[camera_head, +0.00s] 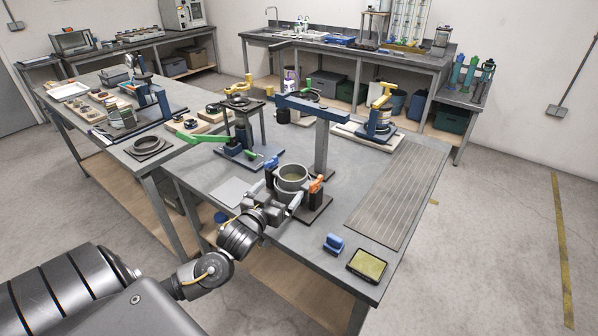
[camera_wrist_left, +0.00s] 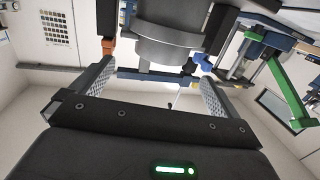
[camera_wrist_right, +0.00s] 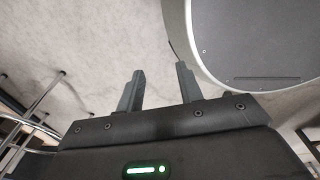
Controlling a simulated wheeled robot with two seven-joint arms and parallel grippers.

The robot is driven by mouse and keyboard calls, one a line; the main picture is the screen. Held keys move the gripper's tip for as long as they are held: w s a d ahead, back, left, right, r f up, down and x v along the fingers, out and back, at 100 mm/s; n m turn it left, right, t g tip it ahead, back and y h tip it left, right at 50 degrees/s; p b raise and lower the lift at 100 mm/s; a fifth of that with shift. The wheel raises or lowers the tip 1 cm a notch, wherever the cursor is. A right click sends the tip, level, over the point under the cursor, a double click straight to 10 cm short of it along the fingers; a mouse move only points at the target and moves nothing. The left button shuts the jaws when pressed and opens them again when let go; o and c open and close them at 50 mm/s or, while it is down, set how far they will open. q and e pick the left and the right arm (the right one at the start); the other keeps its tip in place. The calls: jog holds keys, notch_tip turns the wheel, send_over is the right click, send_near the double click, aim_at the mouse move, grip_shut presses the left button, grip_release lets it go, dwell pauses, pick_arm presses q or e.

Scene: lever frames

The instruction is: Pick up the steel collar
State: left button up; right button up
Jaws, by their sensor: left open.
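The steel collar, a grey round ring (camera_head: 291,177), sits in a stand between blue and orange parts near the front of the grey workbench. My left gripper (camera_head: 281,200) is open at the near side of the collar. In the left wrist view the grey cylindrical side of the collar (camera_wrist_left: 168,48) shows ahead of and between the spread fingers (camera_wrist_left: 155,82), with nothing gripped. Whether a fingertip touches it, I cannot tell. My right gripper (camera_wrist_right: 159,85) shows only in its wrist view, with its fingers apart and empty.
A blue block (camera_head: 334,243) and a yellow-topped pad (camera_head: 367,266) lie near the front corner. A slatted grey mat (camera_head: 398,190) covers the right side.

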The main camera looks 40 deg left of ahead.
aim_at(284, 182)
pick_arm(q)
jog(key=shift+w+d+r, duration=0.1)
jog(key=x, duration=0.2)
jog(key=a+p+x, duration=0.1)
jog(key=x, duration=0.1)
jog(key=shift+w, duration=0.3)
jog(key=shift+w+r, duration=0.1)
jog(key=p+x, duration=0.2)
jog(key=x, duration=0.3)
jog(key=shift+d, duration=0.15)
pick_arm(e)
jog(key=r, duration=0.1)
jog(key=s+r, duration=0.1)
jog(key=r, duration=0.1)
jog(key=shift+s, duration=0.25)
